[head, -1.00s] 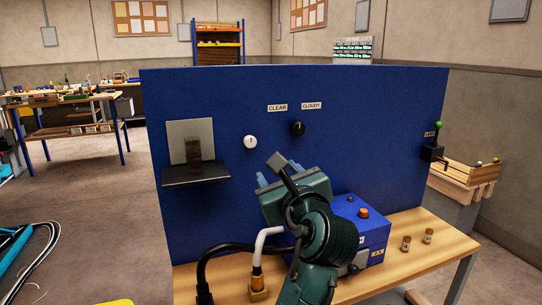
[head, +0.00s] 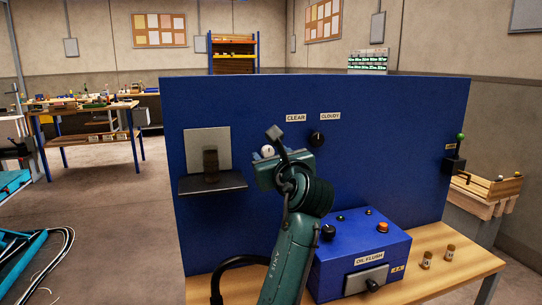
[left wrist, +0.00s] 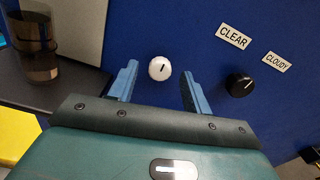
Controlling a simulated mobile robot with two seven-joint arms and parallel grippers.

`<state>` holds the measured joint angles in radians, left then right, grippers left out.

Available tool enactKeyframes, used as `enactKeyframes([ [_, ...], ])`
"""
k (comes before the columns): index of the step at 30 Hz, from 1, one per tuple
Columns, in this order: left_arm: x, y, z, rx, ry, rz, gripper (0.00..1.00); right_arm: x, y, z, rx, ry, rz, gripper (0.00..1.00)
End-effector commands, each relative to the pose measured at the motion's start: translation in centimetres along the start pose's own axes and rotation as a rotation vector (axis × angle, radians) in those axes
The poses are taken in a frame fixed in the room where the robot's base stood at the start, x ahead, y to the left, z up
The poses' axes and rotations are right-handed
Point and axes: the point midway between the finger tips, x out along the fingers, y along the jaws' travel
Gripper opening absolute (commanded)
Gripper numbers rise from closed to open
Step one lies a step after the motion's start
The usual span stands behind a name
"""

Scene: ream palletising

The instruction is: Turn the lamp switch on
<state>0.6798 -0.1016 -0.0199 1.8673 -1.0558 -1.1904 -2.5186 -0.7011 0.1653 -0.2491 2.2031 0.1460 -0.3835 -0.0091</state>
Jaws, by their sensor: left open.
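A round white knob (head: 267,151) with a dark pointer mark sits on the blue upright panel (head: 390,130); no label for it shows. My left gripper (head: 279,160) is in front of the panel, close to this knob and partly covering it in the head view. In the left wrist view the white knob (left wrist: 160,68) lies between the two spread blue fingers of my left gripper (left wrist: 158,80), which are open and hold nothing. A green-tipped lever (head: 456,158) with a small, unreadable label stands at the panel's right edge. My right gripper is not in view.
A black knob (head: 317,139) with CLEAR and CLOUDY labels is right of the white one. A jar (head: 211,166) stands on a dark shelf (head: 205,188) at left. A blue OIL FLUSH box (head: 345,248) and two small vials sit on the wooden bench (head: 458,250).

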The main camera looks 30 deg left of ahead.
Motion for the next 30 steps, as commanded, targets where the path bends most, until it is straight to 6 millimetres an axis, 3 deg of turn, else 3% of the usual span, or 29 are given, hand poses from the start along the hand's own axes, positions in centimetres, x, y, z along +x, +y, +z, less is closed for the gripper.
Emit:
enactKeyframes([
  [12,0.92,0.02,0.01,-0.001,0.000,0.000,0.49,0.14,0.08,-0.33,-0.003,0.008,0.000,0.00],
  [27,0.88,0.01,-0.02,-0.001,0.000,0.000,0.08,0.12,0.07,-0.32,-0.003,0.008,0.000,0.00],
  [30,0.88,0.01,-0.03,-0.001,0.001,0.000,0.04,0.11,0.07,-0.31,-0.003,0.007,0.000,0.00],
])
